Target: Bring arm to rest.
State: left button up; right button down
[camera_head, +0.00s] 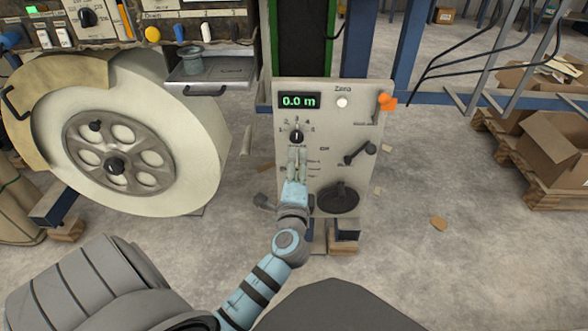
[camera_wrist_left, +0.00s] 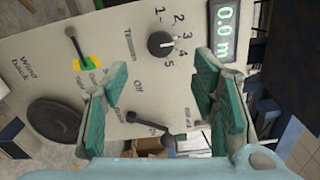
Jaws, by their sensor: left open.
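My left gripper (camera_head: 297,165) is open and empty in front of the upright control panel (camera_head: 350,110), just below its black numbered knob (camera_head: 296,136). In the left wrist view the green-padded fingers of the left gripper (camera_wrist_left: 162,72) stand apart, with the knob (camera_wrist_left: 162,43) seen beyond them. The panel's display (camera_head: 299,101) reads 0.0 m. A black lever (camera_wrist_left: 150,128) shows low between the fingers. Another lever (camera_wrist_left: 77,45) with a yellow-green base is at the upper left. My right gripper is in neither view.
A large pale roll (camera_head: 190,125) stands left of the panel. An orange-handled lever (camera_head: 386,101) sticks out at the panel's upper right. A dark round wheel (camera_head: 338,197) sits low on it. Cardboard boxes (camera_head: 558,150) lie on pallets at the right. The floor between is mostly clear.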

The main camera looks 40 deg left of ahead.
pick_arm(q)
jog(key=shift+s+d, duration=0.4)
jog(key=shift+s, duration=0.15)
